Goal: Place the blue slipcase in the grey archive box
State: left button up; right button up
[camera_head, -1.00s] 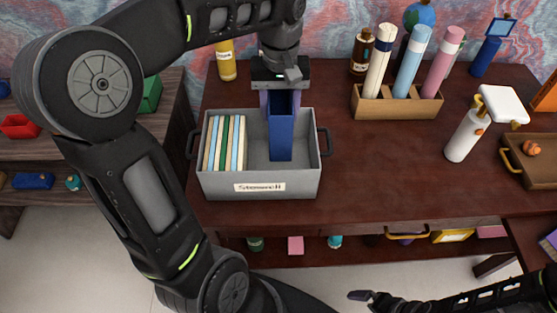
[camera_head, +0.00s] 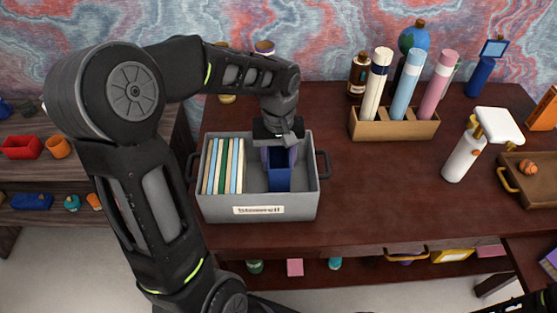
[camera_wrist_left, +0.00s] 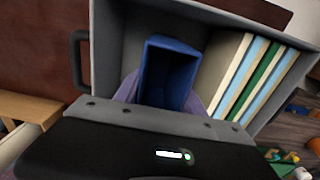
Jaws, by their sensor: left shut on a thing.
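The grey archive box (camera_head: 210,207) stands on the desk at the left, its label facing me. The blue slipcase (camera_head: 279,180) is upright inside the box, in the free space right of the row of thin books. My left gripper (camera_head: 279,158) is above it, reaching into the box, shut on the slipcase. In the left wrist view the slipcase (camera_wrist_left: 166,75) shows its open hollow end, between the fingers and inside the box walls. Whether its bottom touches the box floor is hidden. My right gripper is out of view.
Several thin books (camera_head: 223,166) fill the box's left part. A wooden holder (camera_head: 394,127) with rolled tubes stands to the right. The desk's middle is clear.

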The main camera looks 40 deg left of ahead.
pick_arm(q)
jog(key=shift+f, duration=0.3)
jog(key=shift+f, duration=0.2)
jog(key=o, duration=1.4)
jog(key=shift+o, duration=0.2)
jog(key=shift+r, duration=0.15)
notch_tip(320, 180, up, 12)
